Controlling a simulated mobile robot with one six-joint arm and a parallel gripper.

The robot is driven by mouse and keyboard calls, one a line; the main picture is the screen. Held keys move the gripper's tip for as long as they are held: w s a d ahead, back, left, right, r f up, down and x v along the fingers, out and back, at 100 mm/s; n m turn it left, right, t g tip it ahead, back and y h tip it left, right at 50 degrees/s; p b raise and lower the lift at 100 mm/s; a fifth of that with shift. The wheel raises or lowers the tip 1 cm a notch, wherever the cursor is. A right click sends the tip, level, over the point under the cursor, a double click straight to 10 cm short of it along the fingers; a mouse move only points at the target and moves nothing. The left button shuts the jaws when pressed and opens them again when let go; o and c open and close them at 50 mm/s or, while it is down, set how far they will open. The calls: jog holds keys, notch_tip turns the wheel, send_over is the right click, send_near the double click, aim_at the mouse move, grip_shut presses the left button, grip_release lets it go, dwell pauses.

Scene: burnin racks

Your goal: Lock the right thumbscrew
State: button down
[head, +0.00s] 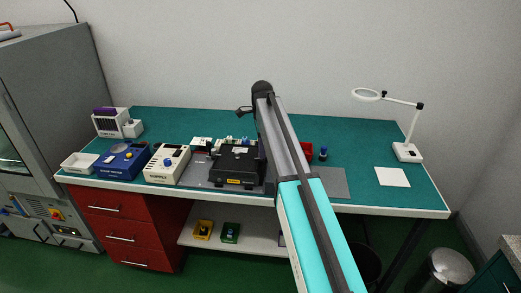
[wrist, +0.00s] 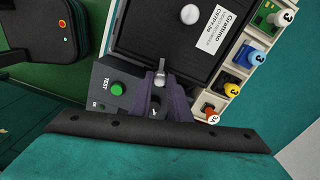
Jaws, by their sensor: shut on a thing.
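In the wrist view, my gripper's two dark fingers (wrist: 161,80) are shut on a silver thumbscrew (wrist: 160,66) at the edge of a black unit (wrist: 165,42). A second silver screw head (wrist: 190,14) stands farther up on the same unit, apart from my gripper. The frames do not show whether the gripped screw is locked. In the head view, the black unit (head: 235,164) sits on the bench, and my arm crosses in front of its right side, hiding my gripper and the screws.
A grey box with a green TEST button (wrist: 117,88) lies close left of my fingers. Coloured knobs on a white strip (wrist: 225,85) stand on the right. Along the bench (head: 345,150) are a blue device (head: 122,160), a cream device (head: 167,164) and a lamp (head: 406,151).

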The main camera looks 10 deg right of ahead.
jog(key=shift+w+m, duration=0.15)
jog(key=shift+m, duration=1.25)
jog(key=shift+r, duration=0.1)
jog(key=c, duration=1.7)
grip_release()
jog(key=shift+o, duration=0.2)
